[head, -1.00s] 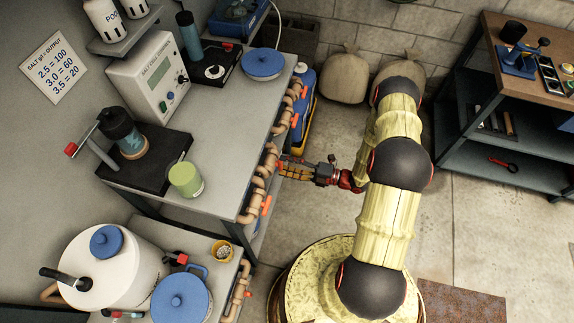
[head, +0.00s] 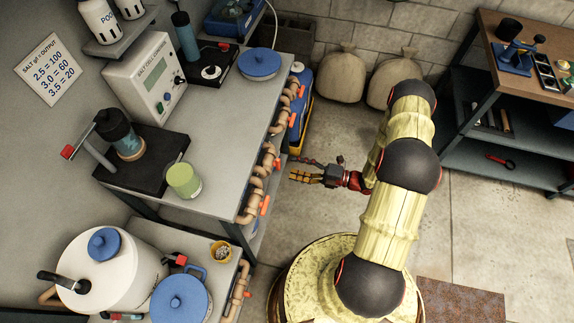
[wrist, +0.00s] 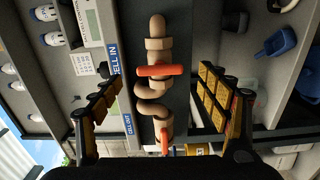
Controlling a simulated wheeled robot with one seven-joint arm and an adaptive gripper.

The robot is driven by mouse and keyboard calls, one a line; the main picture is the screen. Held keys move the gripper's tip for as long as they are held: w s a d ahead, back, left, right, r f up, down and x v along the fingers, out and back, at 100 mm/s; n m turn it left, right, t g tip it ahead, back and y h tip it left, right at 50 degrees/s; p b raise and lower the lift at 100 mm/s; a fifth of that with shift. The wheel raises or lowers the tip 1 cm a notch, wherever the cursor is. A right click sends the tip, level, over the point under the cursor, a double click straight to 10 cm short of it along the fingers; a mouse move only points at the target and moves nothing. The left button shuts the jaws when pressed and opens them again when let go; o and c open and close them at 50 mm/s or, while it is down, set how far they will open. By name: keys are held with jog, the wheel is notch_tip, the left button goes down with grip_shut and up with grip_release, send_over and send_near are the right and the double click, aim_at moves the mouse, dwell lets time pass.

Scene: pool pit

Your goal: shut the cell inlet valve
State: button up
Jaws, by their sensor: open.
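The cell inlet valve has an orange handle (wrist: 160,71) on a tan pipe, beside a blue "CELL IN" label (wrist: 115,62) in the wrist view. The handle lies across the pipe. A second orange handle (wrist: 164,140), near the "CELL OUT" label (wrist: 128,124), lies along its pipe. My gripper (wrist: 160,92) is open and empty, with one finger on either side of the pipe and apart from it. In the head view my gripper (head: 300,171) is right of the bench-front pipes, with a gap between. Several orange handles show there, one (head: 277,162) level with the gripper.
The grey bench (head: 225,120) carries the salt cell control box (head: 150,80) and a green-lidded jar (head: 183,180). A shelf unit (head: 520,110) stands at right, with sacks (head: 340,75) by the back wall.

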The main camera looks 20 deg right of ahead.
jog(key=v, duration=0.7)
jog(key=shift+s+d, duration=0.25)
jog(key=shift+d, duration=0.05)
